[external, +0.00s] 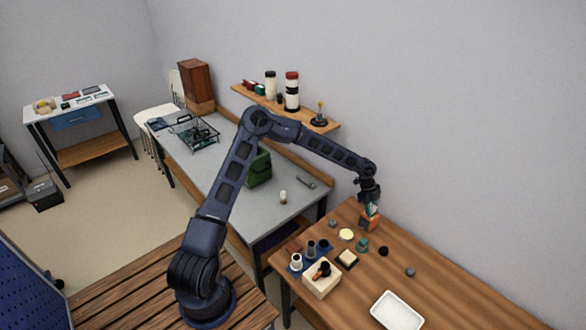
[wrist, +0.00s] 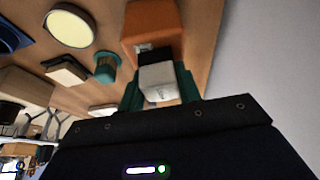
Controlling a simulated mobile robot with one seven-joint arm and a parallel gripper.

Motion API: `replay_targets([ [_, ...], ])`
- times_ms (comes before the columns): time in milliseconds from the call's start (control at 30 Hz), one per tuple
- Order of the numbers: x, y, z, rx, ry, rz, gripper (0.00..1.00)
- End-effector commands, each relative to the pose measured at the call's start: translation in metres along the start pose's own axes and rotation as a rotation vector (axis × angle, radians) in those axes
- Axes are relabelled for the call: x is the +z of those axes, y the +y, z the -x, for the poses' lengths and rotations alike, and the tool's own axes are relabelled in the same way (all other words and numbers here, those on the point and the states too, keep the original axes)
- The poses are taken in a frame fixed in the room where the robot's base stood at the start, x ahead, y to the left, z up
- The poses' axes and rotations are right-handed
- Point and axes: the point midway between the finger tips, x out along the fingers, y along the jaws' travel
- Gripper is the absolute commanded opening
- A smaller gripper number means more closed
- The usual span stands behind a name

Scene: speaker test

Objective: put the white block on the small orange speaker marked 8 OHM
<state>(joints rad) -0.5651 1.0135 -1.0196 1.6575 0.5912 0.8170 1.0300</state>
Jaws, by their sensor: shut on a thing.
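The white block (wrist: 157,83) sits between the teal fingers of my gripper (wrist: 160,88) in the wrist view, and the gripper is shut on it. In the external view my gripper (external: 371,208) is low over the back part of the wooden table, and the block is too small to make out clearly. The orange speaker (external: 369,223) is directly below the gripper there. It also shows in the wrist view (wrist: 150,20), just beyond the block, which overlaps its near edge. I cannot tell whether block and speaker touch. No marking on the speaker is readable.
A teal spool-like piece (external: 362,245), a pale yellow disc (external: 346,235) and a black knob (external: 383,251) lie near the speaker. A wooden box (external: 321,286) and a white tray (external: 397,318) stand nearer the front. The wall is close behind; the table's right side is clear.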

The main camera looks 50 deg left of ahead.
Motion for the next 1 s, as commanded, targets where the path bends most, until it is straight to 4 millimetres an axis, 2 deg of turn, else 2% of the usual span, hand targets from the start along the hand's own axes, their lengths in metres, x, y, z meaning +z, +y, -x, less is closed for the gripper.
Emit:
replay_targets([
  [233, 0.001, 0.0, -0.002, 0.0, 0.0, 0.0, 0.11],
  [267, 0.001, 0.0, -0.003, 0.0, 0.0, 0.0, 0.36],
  [367, 0.001, 0.0, -0.002, 0.0, 0.0, 0.0, 0.55],
  [733, 0.0, 0.0, 0.002, 0.0, 0.0, 0.0, 0.56],
  [867, 0.001, -0.001, 0.016, -0.002, -0.001, 0.0, 0.56],
  [1000, 0.001, -0.001, 0.041, -0.002, -0.002, 0.001, 0.56],
])
